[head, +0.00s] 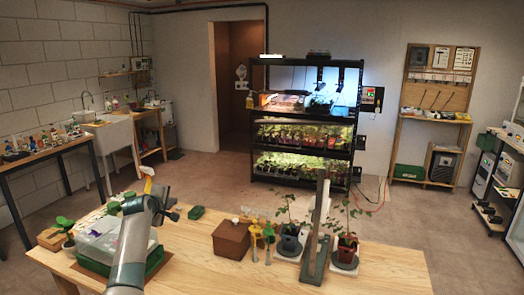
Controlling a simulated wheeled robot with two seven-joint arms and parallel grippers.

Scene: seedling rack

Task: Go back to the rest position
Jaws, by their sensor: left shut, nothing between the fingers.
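My left arm rises from the bottom edge on the left side of the head view. My left gripper (171,212) is a dark shape above the wooden table (215,272), shut and empty. It is beside the clear-lidded green tray (96,250), and my arm hides part of that tray. A small dark green block (196,212) lies on the table just right of the gripper. My right gripper is not in view.
A brown box (231,240), yellow-handled items (256,236), two potted plants (290,242) (347,247) and a grey upright post (316,240) stand on the table's right half. The lit seedling rack (305,146) stands behind. The table's front middle is clear.

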